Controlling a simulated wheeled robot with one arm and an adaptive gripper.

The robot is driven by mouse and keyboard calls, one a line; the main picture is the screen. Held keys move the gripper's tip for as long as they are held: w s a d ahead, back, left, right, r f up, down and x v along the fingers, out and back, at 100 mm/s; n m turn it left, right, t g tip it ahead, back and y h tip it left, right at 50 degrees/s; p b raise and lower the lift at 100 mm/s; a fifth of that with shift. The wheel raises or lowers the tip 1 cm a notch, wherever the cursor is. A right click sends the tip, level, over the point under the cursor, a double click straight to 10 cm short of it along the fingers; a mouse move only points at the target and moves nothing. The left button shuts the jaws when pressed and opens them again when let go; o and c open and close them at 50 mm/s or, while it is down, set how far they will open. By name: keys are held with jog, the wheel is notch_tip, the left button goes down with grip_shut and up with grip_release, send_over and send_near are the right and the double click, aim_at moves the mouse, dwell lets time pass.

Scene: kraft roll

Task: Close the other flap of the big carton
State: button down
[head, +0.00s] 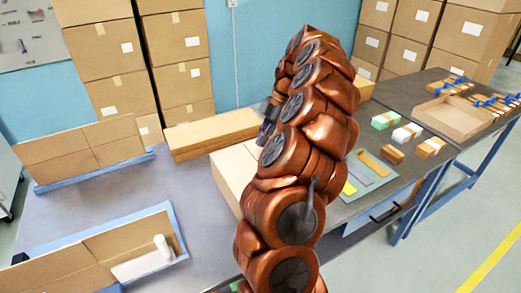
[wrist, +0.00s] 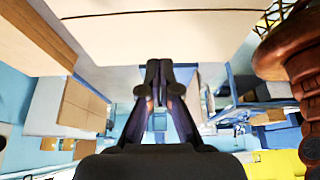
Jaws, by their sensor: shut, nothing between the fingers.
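A tan carton (head: 232,172) stands on the grey table, left of my arm and partly hidden behind it. It looks like the big carton; its flaps cannot be made out in the head view. My gripper (head: 266,124) is at the left of my arm, close above the carton's far side. In the wrist view my gripper (wrist: 158,68) is shut and empty, its two fingers together. A broad pale surface (wrist: 150,30) with a thin dark line fills the top of that view, beyond the fingertips; it may be the carton, and I cannot tell whether they touch.
A long flat carton (head: 212,132) lies behind. Blue-edged racks with upright cardboard panels (head: 85,150) stand at left. A mat with coloured strips (head: 368,176), small boxes (head: 407,133) and an open tray (head: 450,118) are at right. The table's left middle is clear.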

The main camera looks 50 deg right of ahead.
jog(key=w+p+v, duration=0.1)
jog(key=v, duration=0.6)
jog(key=shift+s+p, duration=0.3)
jog(key=shift+s, duration=0.2)
jog(key=shift+r, duration=0.1)
jog(key=s+a+r+m+g+h, duration=0.1)
jog(key=a+r+m+g+h, duration=0.2)
jog(key=a, duration=2.5)
jog(key=s+a+f+m, duration=0.3)
jog(key=s, duration=0.4)
jog(key=s+a+f+m+h, duration=0.1)
jog(key=s+a+f+m, duration=0.2)
jog(key=s, duration=0.4)
jog(key=s+a+f+m+h, duration=0.1)
jog(key=s+a+f+m, duration=0.2)
jog(key=s+m, duration=0.2)
jog(key=shift+s+a, duration=0.4)
jog(key=shift+s, duration=0.85)
